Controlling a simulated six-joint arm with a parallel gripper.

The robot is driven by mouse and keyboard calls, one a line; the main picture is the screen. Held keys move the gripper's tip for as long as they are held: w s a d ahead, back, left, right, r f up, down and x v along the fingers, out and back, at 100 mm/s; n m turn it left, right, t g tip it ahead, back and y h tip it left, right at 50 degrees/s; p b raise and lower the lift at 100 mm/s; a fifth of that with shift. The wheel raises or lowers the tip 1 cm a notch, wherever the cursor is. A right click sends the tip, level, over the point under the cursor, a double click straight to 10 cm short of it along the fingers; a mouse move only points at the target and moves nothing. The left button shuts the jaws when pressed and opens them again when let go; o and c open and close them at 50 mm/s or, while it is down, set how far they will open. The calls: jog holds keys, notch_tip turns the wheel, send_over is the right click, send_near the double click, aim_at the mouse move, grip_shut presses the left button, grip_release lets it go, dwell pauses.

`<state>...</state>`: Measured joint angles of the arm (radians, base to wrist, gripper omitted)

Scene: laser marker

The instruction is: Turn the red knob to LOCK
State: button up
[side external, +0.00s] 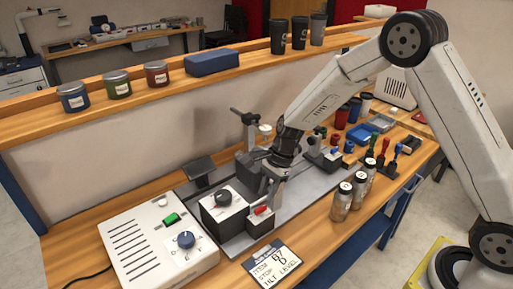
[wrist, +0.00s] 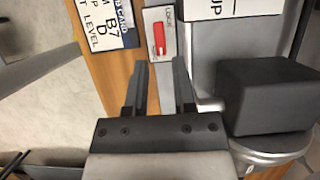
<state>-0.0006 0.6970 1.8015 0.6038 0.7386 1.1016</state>
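The red knob (wrist: 159,39) is a bar-shaped handle on a light plate (wrist: 152,16) with small lettering, too small to read surely. In the wrist view its long side runs nearly up and down the picture. In the side view the red knob (side external: 261,210) sits on top of a dark block (side external: 260,226). My gripper (wrist: 160,62) is open, with its two fingers apart and nothing visible between them. In the wrist view the knob lies just beyond the fingertips, in line with the gap. In the side view my gripper (side external: 268,190) is close above and behind the knob, apparently not touching it.
A white control unit (side external: 158,245) with a blue knob and a green switch is further left. A sign card (side external: 272,264) lies in front. Several capped bottles (side external: 342,201) stand to the right.

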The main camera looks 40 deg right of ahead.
aim_at(261, 207)
jog(key=shift+x, duration=2.35)
jog(key=shift+r, duration=0.1)
grip_shut()
